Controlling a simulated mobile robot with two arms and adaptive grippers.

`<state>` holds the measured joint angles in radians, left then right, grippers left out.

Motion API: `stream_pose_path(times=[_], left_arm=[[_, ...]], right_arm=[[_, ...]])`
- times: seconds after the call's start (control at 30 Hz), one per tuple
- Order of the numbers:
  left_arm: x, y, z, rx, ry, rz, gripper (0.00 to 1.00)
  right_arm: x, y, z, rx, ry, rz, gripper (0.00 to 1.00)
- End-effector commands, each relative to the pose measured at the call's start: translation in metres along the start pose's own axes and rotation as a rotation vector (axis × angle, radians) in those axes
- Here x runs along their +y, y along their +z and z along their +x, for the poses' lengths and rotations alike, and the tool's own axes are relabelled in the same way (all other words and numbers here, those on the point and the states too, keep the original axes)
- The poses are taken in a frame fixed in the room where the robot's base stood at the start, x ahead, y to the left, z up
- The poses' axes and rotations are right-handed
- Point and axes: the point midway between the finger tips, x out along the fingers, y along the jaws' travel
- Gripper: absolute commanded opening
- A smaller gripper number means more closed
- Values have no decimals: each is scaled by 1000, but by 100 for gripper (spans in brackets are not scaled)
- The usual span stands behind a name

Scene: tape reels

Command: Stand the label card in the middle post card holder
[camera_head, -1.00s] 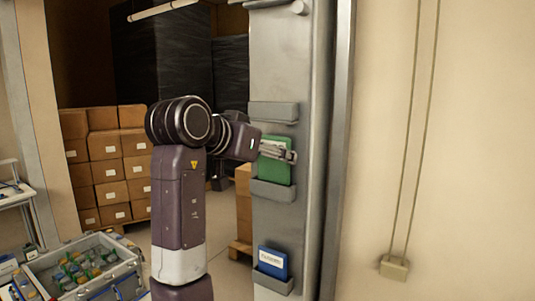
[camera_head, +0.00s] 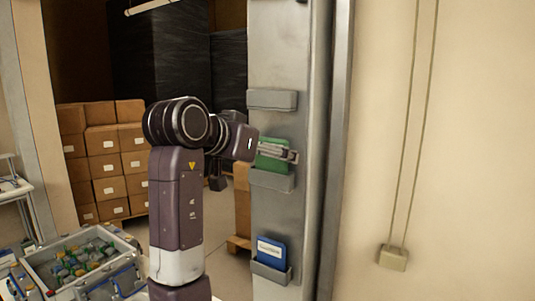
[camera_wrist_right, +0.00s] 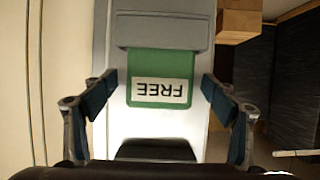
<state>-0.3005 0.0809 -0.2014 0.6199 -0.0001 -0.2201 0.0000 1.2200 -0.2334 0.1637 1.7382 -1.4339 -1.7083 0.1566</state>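The green label card (camera_head: 271,155), marked FREE in the right wrist view (camera_wrist_right: 160,93), stands in the middle holder (camera_head: 272,180) on the grey post. Its lower part is hidden inside the pocket, which also shows in the right wrist view (camera_wrist_right: 165,30). My right gripper (camera_head: 291,155) is at the card's height in front of the post. In the right wrist view its fingers (camera_wrist_right: 158,82) are spread on both sides of the card, with a gap at each side. My left gripper is not in view.
An empty holder (camera_head: 272,100) is above, and a lower holder (camera_head: 271,274) carries a blue card (camera_head: 272,253). The grey post (camera_head: 278,215) stands beside a beige wall (camera_head: 460,150). A crate of small items (camera_head: 45,272) is at lower left; stacked cartons (camera_head: 105,165) are behind.

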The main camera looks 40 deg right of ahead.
Motion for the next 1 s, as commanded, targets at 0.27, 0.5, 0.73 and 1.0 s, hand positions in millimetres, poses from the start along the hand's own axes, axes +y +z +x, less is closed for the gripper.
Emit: stream_pose_path(times=[0.27,0.5,0.73,1.0], left_arm=[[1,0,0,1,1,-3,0],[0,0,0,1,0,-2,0],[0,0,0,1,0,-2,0],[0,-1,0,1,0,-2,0]], right_arm=[[0,0,-1,0,0,0,81],[-1,0,-29,1,-4,0,81],[-1,0,-64,0,-3,-1,81],[0,0,-75,0,1,0,81]])
